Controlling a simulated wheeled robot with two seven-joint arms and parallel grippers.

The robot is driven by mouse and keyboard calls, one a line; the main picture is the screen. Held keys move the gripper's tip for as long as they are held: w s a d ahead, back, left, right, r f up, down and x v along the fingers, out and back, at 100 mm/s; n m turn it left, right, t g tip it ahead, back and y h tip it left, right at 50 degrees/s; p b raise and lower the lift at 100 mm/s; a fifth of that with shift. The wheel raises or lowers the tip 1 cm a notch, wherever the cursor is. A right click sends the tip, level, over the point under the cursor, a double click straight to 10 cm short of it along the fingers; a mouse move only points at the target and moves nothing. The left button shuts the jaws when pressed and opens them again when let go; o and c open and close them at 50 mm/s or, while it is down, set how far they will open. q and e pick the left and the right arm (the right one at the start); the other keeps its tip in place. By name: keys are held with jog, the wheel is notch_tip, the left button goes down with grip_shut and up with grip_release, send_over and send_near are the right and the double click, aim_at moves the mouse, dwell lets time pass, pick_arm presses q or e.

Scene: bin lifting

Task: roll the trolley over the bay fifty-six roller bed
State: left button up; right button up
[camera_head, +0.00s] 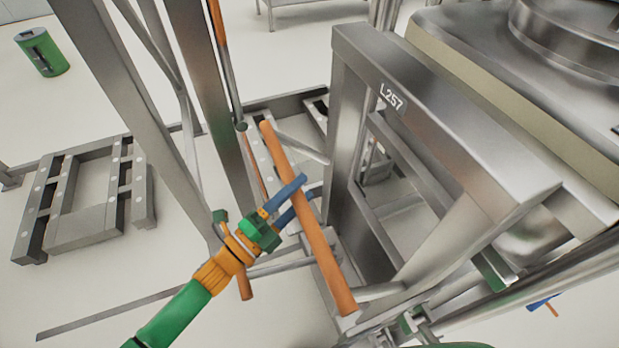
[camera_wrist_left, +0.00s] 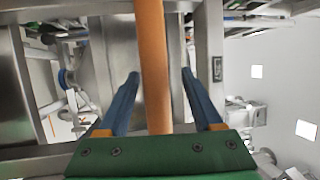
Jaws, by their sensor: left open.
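The steel trolley frame (camera_head: 455,125), with a plate reading L257, stands right of centre. Its orange handle bar (camera_head: 308,220) slants down on its left side, on short steel brackets. My left gripper (camera_head: 295,200) is open with its blue fingers at the bar. In the left wrist view the bar (camera_wrist_left: 152,60) runs between the two spread fingers (camera_wrist_left: 158,82), with a gap on each side. A low steel frame (camera_head: 80,220) with slotted, dotted rails lies on the floor at left; I see no bay number and cannot tell if it is the roller bed. My right gripper is not seen.
A steel vessel (camera_head: 565,40) with a round top sits above the trolley at upper right. Tall steel posts (camera_head: 140,110) rise just left of my gripper. A green canister (camera_head: 42,52) stands at upper left. Pale floor (camera_head: 75,115) is bare between the canister and the low frame.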

pick_arm(q)
jog(key=shift+f+x, duration=0.15)
jog(key=shift+x, duration=0.6)
jog(key=shift+f+x, duration=0.15)
jog(key=shift+x, duration=0.6)
jog(key=shift+s+a, duration=0.1)
jog(key=shift+a, duration=0.05)
jog(key=c, duration=0.5)
grip_shut()
jog(key=shift+r, duration=0.1)
